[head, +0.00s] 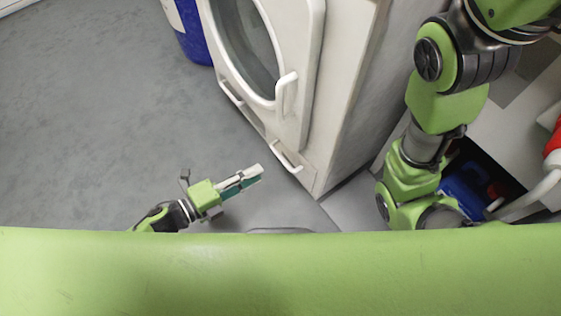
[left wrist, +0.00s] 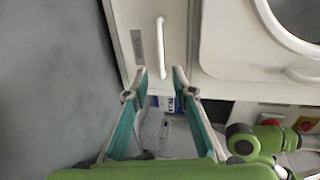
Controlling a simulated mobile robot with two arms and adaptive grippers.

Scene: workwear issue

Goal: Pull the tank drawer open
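The white cabinet (head: 345,100) has a low front strip with two white bar handles. The nearer handle (head: 286,157) is also in the left wrist view (left wrist: 160,45), on a pale panel (left wrist: 178,25) that looks like the drawer front and appears shut. I cannot read its label (left wrist: 137,47). My left gripper (head: 258,172) is open and empty. In the head view it is short of the nearer handle, apart from it; in the wrist view the handle's end lies between the fingertips (left wrist: 161,75). My right gripper is out of view.
A round glass door (head: 245,45) with its own handle (head: 287,92) is above the strip. A blue container (head: 190,30) stands behind the cabinet's far side. My right arm is at the right, near a dark opening holding a blue item (head: 463,187). The grey floor (head: 100,110) at left is clear.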

